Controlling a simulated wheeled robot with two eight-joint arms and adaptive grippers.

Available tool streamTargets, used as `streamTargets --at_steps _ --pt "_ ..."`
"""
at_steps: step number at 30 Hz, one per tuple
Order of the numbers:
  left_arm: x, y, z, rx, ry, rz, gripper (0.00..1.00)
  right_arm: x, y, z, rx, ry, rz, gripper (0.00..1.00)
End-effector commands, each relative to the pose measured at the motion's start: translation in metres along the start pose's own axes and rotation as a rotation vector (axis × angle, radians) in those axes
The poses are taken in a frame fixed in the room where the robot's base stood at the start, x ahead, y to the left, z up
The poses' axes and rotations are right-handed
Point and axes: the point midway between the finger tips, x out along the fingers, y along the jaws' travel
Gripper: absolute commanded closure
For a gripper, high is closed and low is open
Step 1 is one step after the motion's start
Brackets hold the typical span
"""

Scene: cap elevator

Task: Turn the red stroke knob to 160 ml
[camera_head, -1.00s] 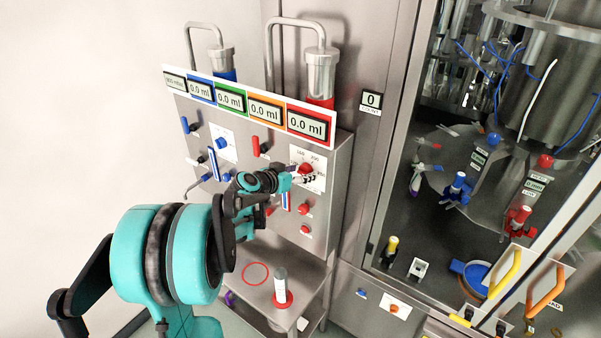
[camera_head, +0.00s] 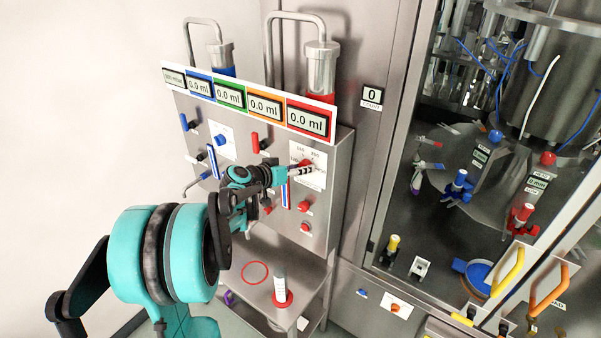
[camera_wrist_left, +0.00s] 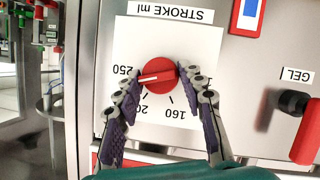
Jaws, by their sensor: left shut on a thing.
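The red stroke knob (camera_wrist_left: 157,75) sits in the middle of a white dial plate marked STROKE ml, which appears upside down in the left wrist view. Its white pointer line points left, near the 250 mark; the 160 mark is at the lower right. My left gripper (camera_wrist_left: 161,78) is shut on the knob, one finger on each side. In the head view the knob (camera_head: 306,164) shows just above my left gripper (camera_head: 301,170), which partly covers the dial. My right gripper is in neither view.
A red-framed display (camera_head: 308,122) above the dial reads 0.0 ml. A red-handled valve (camera_wrist_left: 305,130) is right of the dial in the wrist view. A low shelf (camera_head: 250,252) with a bottle (camera_head: 280,287) is below. The glass cabinet stands to the right.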

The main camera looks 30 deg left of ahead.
Motion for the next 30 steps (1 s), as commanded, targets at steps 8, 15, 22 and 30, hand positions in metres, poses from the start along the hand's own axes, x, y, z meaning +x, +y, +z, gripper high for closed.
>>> streamTargets --at_steps 8,15,22,30 --pt "0.001 -0.006 0.002 -0.243 0.004 0.098 0.90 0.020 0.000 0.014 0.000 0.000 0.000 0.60" --pt "0.002 -0.008 0.003 -0.454 0.004 0.186 0.90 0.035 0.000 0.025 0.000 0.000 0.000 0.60" --pt "0.002 -0.009 0.004 -0.656 0.004 0.271 0.90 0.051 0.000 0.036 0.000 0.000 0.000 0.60" --pt "0.003 -0.011 0.006 -0.893 0.005 0.368 0.90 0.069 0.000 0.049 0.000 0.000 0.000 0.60"
